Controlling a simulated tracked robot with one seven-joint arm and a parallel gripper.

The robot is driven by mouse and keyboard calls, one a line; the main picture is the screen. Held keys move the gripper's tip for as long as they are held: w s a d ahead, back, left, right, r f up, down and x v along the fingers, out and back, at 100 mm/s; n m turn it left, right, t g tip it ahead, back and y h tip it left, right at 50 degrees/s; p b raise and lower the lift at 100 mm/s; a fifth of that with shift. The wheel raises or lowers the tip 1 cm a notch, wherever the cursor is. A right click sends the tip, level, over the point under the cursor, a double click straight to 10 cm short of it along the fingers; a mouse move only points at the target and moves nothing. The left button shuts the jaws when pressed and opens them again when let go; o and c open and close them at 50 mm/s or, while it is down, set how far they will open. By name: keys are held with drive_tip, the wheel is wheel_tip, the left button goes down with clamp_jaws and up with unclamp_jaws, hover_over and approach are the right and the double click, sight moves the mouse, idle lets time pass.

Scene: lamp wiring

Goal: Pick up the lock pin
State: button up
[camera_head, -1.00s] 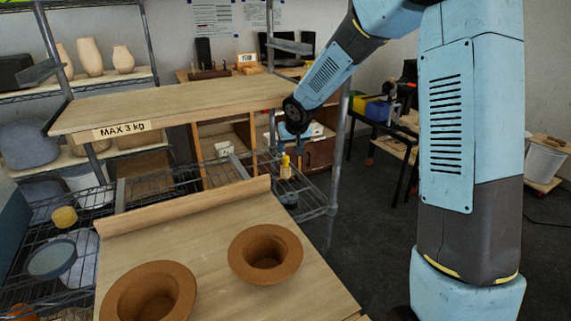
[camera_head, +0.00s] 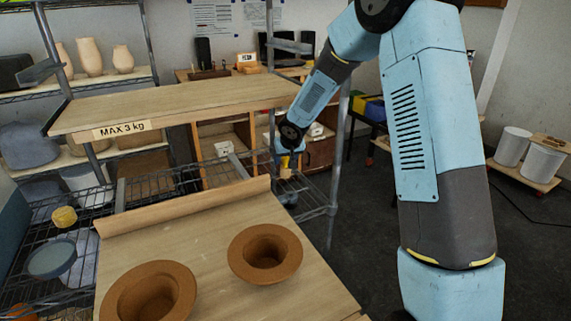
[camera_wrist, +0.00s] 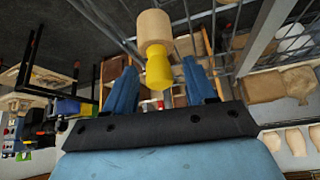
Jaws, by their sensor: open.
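The lock pin (camera_head: 285,162) is a small yellow piece standing upright on a pale wooden round part, above the wire shelf behind the slanted board. In the wrist view the yellow lock pin (camera_wrist: 158,70) shows between the two blue fingers, with its wooden part (camera_wrist: 154,28) beyond. My gripper (camera_head: 288,155) is at the top of the pin, and it partly hides it. In the wrist view my gripper (camera_wrist: 161,88) is open, with a gap on each side of the pin. I cannot tell whether either finger touches it.
A wooden shelf marked MAX 3 kg (camera_head: 190,105) lies left of my gripper. A metal rack post (camera_head: 338,150) stands close on the right. The board (camera_head: 215,215) with two brown flared pots (camera_head: 265,252) is in front.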

drive_tip(key=shift+c, duration=0.5)
clamp_jaws()
drive_tip(key=shift+r, duration=0.1)
